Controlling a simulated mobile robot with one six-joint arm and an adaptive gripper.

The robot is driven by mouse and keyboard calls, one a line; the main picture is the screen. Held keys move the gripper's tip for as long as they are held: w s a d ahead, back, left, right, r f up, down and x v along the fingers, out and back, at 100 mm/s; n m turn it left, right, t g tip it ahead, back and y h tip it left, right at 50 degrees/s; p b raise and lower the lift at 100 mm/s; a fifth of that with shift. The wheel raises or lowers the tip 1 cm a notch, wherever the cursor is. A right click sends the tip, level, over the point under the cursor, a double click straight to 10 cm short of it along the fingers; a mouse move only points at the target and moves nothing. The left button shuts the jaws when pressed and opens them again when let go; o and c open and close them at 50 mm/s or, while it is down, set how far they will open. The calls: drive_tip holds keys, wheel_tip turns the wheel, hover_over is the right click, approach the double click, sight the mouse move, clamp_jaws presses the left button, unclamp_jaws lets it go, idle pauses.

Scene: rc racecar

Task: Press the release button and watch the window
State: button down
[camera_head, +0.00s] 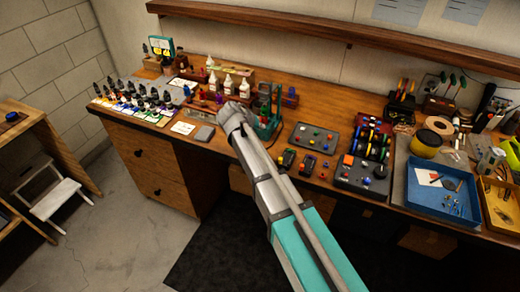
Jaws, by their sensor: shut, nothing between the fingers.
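My gripper (236,117) is at the end of my arm, over the front part of the workbench (220,142), left of a green stand (270,122). It is shut and empty; its fingertips are mostly hidden by the arm. I cannot tell which part is the release button or the window. A grey panel with coloured buttons (315,137) lies to the right of my gripper. A dark box with red and blue knobs (361,178) sits further right. Two small dark devices (286,158) lie at the bench's front edge.
White bottles (228,86) and rows of small dark-capped bottles (140,100) stand at the left. A wooden shelf (300,28) runs above the bench. A white step stool (60,190) stands at left.

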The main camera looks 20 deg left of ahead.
drive_tip(key=shift+f+b, duration=4.15)
drive_tip(key=shift+f, duration=0.15)
